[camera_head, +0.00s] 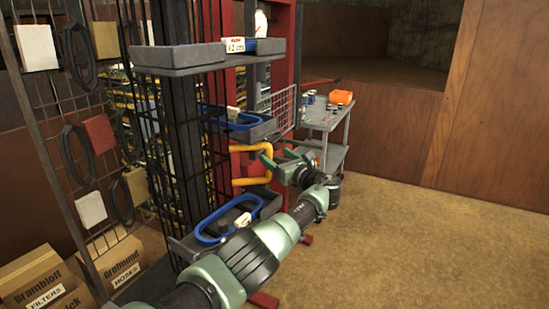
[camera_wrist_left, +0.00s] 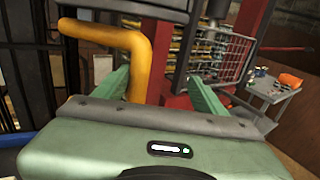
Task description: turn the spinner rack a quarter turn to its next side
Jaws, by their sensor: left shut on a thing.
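The spinner rack (camera_head: 183,58) is a tall black wire column at centre-left in the head view. Several grey trays stick out from it, with blue belts (camera_head: 215,225) hanging over or lying in them. A bent yellow handle (camera_head: 250,181) sticks out to the right of the rack; it also shows in the left wrist view (camera_wrist_left: 138,62). My forearm hides part of the lowest tray. My right gripper is out of view.
A wire pegboard (camera_head: 60,130) with hanging loops stands at the left, above cardboard boxes (camera_head: 38,278). A grey cart (camera_head: 322,119) with an orange item (camera_head: 341,97) stands behind my gripper. Red posts (camera_head: 281,60) rise behind the rack. The floor at right is clear.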

